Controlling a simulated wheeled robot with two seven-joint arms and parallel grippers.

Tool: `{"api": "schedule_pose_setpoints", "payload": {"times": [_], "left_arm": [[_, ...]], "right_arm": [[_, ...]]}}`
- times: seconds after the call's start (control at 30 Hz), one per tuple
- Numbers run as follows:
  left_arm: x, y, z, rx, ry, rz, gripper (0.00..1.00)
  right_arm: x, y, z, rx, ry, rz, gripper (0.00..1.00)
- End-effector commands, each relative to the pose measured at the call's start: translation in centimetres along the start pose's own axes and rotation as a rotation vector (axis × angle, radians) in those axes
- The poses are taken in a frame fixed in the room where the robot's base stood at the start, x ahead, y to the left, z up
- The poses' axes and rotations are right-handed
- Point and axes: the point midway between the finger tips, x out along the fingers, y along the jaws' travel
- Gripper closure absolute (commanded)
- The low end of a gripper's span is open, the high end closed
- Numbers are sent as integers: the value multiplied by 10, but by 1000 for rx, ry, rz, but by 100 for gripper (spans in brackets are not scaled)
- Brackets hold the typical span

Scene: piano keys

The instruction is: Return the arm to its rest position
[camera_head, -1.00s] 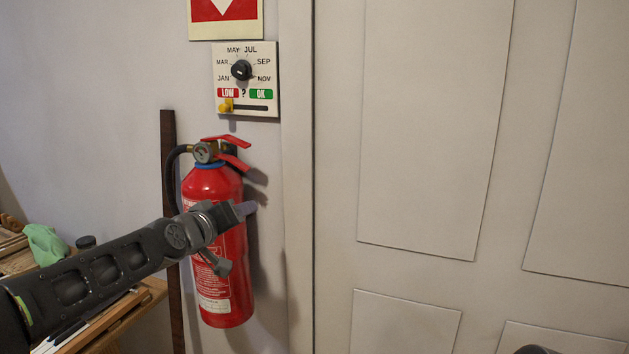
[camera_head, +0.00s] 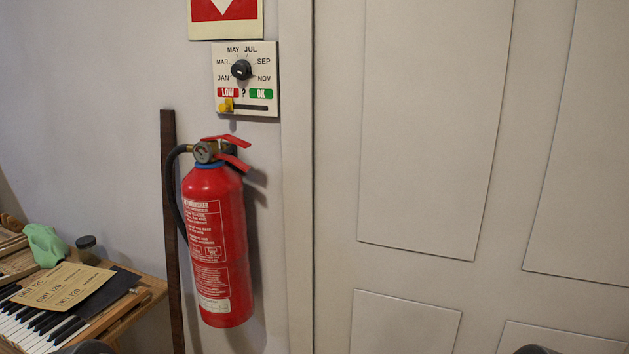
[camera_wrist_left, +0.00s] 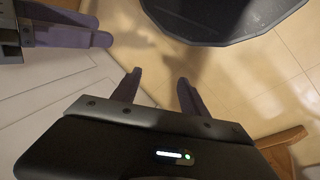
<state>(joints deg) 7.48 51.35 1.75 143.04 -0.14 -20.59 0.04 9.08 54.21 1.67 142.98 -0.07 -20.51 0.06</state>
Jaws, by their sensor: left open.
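In the head view no gripper shows; only dark rounded parts of my own arms show at the bottom edge. In the left wrist view my left gripper (camera_wrist_left: 159,85) is open and empty, its two purple-grey fingers apart above a tiled floor. At the upper left of that view is another gripper with purple fingers, which appears to be my right gripper (camera_wrist_left: 105,30). Whether it is open or shut is unclear from this angle, and nothing is visible between its fingers.
A red fire extinguisher (camera_head: 215,240) hangs on the wall below a dial panel (camera_head: 245,79). A panelled door (camera_head: 430,130) fills the right. A piano keyboard (camera_head: 35,328) with cards (camera_head: 63,286), a green cloth (camera_head: 45,245) and a small jar (camera_head: 88,250) are lower left.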

Motion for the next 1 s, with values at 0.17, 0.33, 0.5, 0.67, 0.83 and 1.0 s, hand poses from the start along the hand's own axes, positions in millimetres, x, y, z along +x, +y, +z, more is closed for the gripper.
{"api": "schedule_pose_setpoints", "payload": {"times": [0.17,0.33,0.5,0.67,0.83,1.0], "left_arm": [[10,-6,24,-30,-55,-3,48],[9,-7,22,-32,-52,-3,48],[9,-7,22,-32,-51,-3,48],[9,-7,22,-32,-51,-3,48],[9,-7,22,-32,-51,-3,48],[9,-7,22,-32,-51,-3,48]], "right_arm": [[0,0,0,0,0,0,59],[0,0,0,0,0,0,59],[0,0,0,0,0,0,59],[0,0,0,0,0,0,59],[0,0,0,0,0,0,59],[0,0,0,0,0,0,59]]}}
